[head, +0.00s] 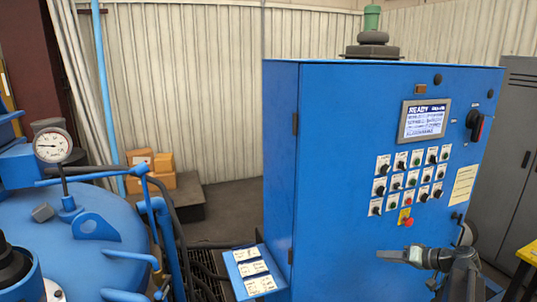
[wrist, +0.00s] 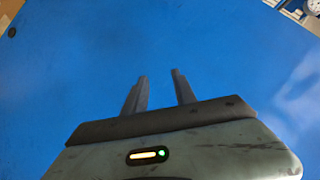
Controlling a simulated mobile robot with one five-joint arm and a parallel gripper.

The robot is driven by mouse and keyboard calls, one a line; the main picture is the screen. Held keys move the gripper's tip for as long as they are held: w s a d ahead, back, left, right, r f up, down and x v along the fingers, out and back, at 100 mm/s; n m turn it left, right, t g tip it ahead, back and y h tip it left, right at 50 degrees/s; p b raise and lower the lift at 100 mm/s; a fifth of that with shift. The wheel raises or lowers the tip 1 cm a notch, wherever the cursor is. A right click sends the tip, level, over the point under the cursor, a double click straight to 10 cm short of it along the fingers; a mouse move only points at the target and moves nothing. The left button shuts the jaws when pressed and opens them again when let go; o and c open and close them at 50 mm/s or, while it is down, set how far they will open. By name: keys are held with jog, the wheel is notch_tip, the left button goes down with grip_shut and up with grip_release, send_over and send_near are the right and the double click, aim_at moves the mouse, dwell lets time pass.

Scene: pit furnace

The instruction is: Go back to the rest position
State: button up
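My gripper (head: 382,254) is at the lower right of the head view, in front of the blue control cabinet (head: 340,190). It points left, and no object shows in it. In the wrist view, its two dark fingers (wrist: 160,77) stand apart with only a plain blue surface (wrist: 80,70) visible between and beyond them. I cannot tell how far that surface is from the fingertips.
A blue vessel lid (head: 80,240) with a pressure gauge (head: 53,145) is at the left. A small blue shelf with labels (head: 260,286) juts from the cabinet. Cardboard boxes (head: 160,180) stand at the back. A yellow-topped stand (head: 527,252) is at the right edge.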

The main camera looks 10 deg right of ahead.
jog(key=a+f+n+g+b, duration=0.15)
jog(key=a+f, duration=0.25)
jog(key=a, duration=0.4)
jog(key=a+f+m+g, duration=0.1)
jog(key=a+f+g, duration=0.25)
jog(key=a, duration=0.35)
jog(key=s+a+f+g+h+b, duration=0.1)
jog(key=s+a+f+g+h, duration=0.1)
jog(key=a, duration=0.6)
jog(key=s+a+f+n+g+h, duration=0.1)
jog(key=s+a+f+g+h, duration=0.2)
jog(key=s+a+f+h, duration=0.2)
jog(key=s+a+f, duration=0.2)
jog(key=s+a, duration=0.1)
jog(key=a, duration=0.1)
jog(key=shift+a+b, duration=0.3)
jog(key=shift+b, duration=0.1)
jog(key=shift+d, duration=0.1)
